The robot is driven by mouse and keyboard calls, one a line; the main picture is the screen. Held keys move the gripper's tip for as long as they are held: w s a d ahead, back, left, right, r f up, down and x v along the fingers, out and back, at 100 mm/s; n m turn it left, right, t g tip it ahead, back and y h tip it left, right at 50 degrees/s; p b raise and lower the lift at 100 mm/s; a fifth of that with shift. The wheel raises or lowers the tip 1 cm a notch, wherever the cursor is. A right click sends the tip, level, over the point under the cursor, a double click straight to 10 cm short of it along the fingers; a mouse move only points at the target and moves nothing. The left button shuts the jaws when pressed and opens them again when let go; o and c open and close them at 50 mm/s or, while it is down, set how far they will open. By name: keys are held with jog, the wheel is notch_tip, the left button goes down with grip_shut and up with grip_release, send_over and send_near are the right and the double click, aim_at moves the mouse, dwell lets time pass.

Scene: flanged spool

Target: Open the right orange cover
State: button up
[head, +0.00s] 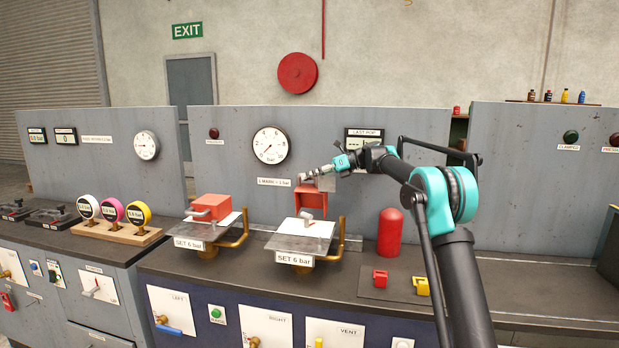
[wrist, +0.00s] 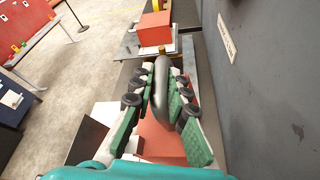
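The right orange cover (head: 311,199) stands tipped up above its white-topped plate in the head view, its hollow side facing forward. A small grey lever (head: 306,216) shows below it. My gripper (head: 316,176) is at the cover's upper edge. In the wrist view, the green-padded fingers of my gripper (wrist: 163,72) lie on both sides of a dark grey handle bar (wrist: 162,95) and appear closed on it. Part of the right cover (wrist: 160,142) shows below the bar. The left orange cover (head: 211,206) is down on its plate; it also shows in the wrist view (wrist: 153,29).
A grey panel (head: 240,165) with a round gauge (head: 270,145) rises close behind the covers. A red cylinder (head: 390,232) stands right of the right plate. Brass pipes (head: 334,240) flank the plates. Small red and yellow pieces (head: 421,286) lie on a dark mat.

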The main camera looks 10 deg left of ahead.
jog(key=o, duration=0.4)
jog(key=shift+o, duration=0.2)
jog(key=shift+d, duration=0.15)
jog(key=v, duration=1.1)
jog(key=shift+d, duration=0.35)
jog(key=shift+w, duration=0.1)
